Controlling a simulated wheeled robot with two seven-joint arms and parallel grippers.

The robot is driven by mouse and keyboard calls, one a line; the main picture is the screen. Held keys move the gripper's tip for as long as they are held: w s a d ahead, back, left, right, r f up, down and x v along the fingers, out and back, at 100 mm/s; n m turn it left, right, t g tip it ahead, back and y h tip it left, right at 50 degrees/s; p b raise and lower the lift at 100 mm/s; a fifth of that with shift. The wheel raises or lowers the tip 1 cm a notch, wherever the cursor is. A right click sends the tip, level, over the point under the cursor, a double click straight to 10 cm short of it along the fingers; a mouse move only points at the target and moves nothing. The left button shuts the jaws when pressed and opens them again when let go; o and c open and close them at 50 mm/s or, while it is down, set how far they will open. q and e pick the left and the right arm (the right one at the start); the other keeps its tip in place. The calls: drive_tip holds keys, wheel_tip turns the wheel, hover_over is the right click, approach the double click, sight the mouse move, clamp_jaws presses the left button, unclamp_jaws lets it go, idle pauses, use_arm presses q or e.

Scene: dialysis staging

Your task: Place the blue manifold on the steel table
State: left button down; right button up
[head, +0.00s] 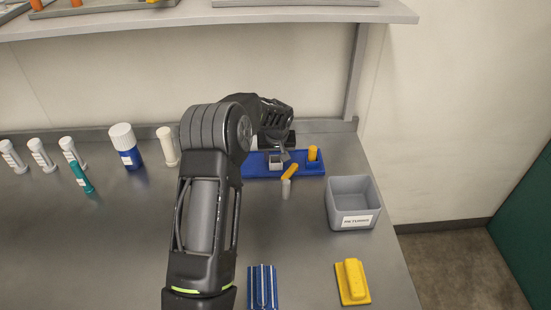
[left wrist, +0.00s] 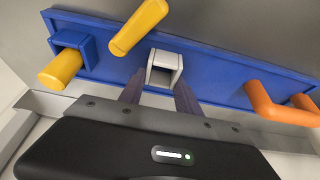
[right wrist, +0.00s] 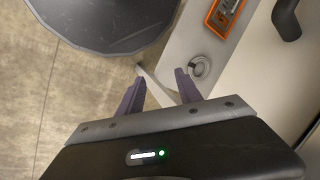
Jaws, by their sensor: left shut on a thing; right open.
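The blue manifold (head: 300,170) is a long blue plate at the back of the steel table (head: 150,240), partly hidden by my left arm. In the left wrist view the blue manifold (left wrist: 215,75) carries a white square block (left wrist: 165,62), a yellow peg in a blue socket (left wrist: 72,55) and orange bent pieces (left wrist: 270,105). My left gripper (left wrist: 160,92) is shut on the white block, one finger at each side. I cannot tell whether the plate touches the table. My right gripper (right wrist: 160,85) is open and empty, away from the table.
A grey bin (head: 352,205) stands right of the manifold. A yellow block (head: 352,282) and a blue striped piece (head: 263,287) lie in front. Several bottles and tubes, including a blue bottle (head: 127,148), stand at left. A shelf (head: 220,18) hangs above.

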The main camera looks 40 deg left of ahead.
use_arm(q)
drive_tip(key=shift+r, duration=0.1)
drive_tip(key=shift+f, duration=0.25)
drive_tip(key=c, duration=0.9)
unclamp_jaws()
drive_tip(key=shift+r, duration=0.1)
drive_tip(key=shift+o, duration=0.2)
drive_tip(key=shift+r, duration=0.1)
drive_tip(key=shift+s+r, duration=0.1)
drive_tip(key=shift+r, duration=0.2)
drive_tip(key=p+v, duration=0.4)
drive_tip(key=v, duration=0.7)
drive_tip(key=shift+d+r, duration=0.15)
drive_tip(key=shift+d, duration=0.05)
